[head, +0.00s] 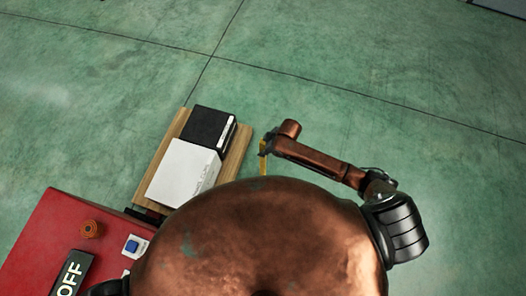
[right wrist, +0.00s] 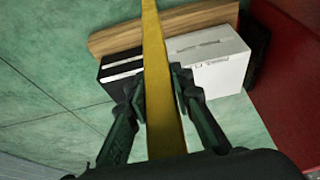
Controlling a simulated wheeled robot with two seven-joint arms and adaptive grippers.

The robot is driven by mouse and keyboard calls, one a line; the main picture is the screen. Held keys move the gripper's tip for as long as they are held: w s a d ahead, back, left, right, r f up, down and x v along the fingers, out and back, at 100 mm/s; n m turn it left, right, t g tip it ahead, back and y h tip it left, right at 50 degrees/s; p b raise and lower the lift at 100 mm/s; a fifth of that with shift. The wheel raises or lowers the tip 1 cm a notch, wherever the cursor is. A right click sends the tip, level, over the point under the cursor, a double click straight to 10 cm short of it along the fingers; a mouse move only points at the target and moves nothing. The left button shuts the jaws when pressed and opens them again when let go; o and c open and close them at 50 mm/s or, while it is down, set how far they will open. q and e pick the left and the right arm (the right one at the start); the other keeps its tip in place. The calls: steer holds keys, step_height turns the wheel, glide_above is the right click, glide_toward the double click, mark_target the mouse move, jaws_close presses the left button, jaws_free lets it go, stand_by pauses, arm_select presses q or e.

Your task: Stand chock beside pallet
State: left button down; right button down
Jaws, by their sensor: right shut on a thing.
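My right gripper (head: 266,144) is shut on the yellow chock (head: 263,162), which shows as a thin strip at the right of the wooden pallet (head: 238,150). A narrow gap of green floor lies between chock and pallet in the head view. In the right wrist view the chock (right wrist: 160,85) is a long yellow bar between the two dark fingers (right wrist: 158,88), with the pallet's edge (right wrist: 115,41) beyond it. Whether the chock touches the floor I cannot tell. My left gripper is not in view.
A black box (head: 208,127) and a white box (head: 184,174) sit on the pallet. The green floor is clear to the right and behind.

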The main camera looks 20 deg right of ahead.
mark_target(262, 144)
steer(key=shift+w+f+b, duration=0.1)
steer(key=shift+w+f, duration=0.1)
steer(key=shift+f, duration=0.5)
steer(key=shift+w+f+b, duration=0.1)
steer(key=shift+w+f, duration=0.15)
steer(key=shift+f, duration=0.5)
steer(key=shift+w+f+b, duration=0.1)
steer(key=shift+w+f, duration=0.1)
steer(key=shift+f, duration=0.5)
steer(key=c, duration=1.7)
jaws_free()
steer(key=shift+f, duration=0.15)
steer(key=shift+s, duration=0.1)
steer(key=p+v, duration=0.2)
steer(key=v, duration=1)
steer(key=shift+d, duration=0.1)
